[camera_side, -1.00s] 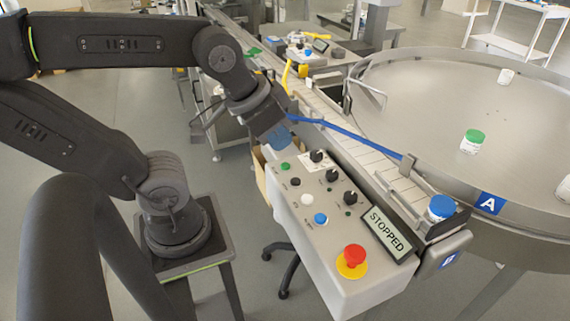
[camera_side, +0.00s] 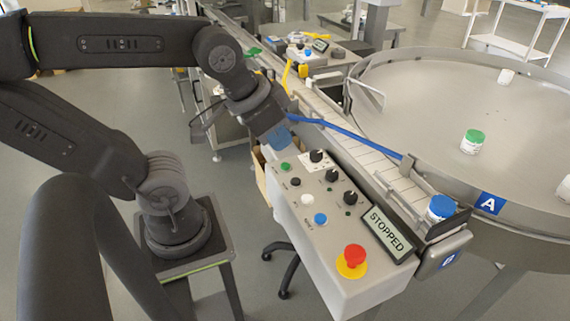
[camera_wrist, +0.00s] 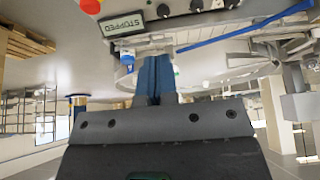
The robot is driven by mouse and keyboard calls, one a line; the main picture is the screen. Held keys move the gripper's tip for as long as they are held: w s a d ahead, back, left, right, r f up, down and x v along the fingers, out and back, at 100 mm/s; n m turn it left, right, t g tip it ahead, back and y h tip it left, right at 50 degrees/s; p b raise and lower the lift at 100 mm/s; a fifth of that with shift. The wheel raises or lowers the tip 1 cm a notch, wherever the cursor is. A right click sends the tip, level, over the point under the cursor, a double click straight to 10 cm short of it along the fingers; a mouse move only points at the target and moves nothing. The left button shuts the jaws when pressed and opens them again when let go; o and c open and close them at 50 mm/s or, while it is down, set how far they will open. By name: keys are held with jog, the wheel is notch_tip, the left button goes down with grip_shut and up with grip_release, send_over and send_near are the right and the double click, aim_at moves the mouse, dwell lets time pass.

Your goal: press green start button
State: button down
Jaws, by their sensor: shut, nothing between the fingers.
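The green start button (camera_side: 285,167) is at the far left corner of the grey control panel (camera_side: 318,245) in the side view. My gripper (camera_side: 280,140) is shut and empty, with its blue fingers above and just behind the green button, apart from it as far as I can tell. In the wrist view my gripper (camera_wrist: 154,62) shows its two blue fingers together, and the green button cannot be made out there. The display (camera_side: 387,234) reads STOPPED.
The panel also carries a black button (camera_side: 295,182), a white button (camera_side: 307,200), a blue button (camera_side: 320,219), several black knobs (camera_side: 332,175) and a red emergency stop (camera_side: 352,260). A conveyor (camera_side: 350,150) and round table (camera_side: 430,110) lie to the right.

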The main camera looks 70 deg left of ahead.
jog(key=m+t+h, duration=0.3)
jog(key=m+h, duration=0.1)
jog(key=m, duration=1)
send_over(284, 166)
notch_tip(284, 166, down, 10)
jog(key=shift+r, duration=0.25)
jog(key=shift+f, duration=4.4)
jog(key=shift+f, duration=0.1)
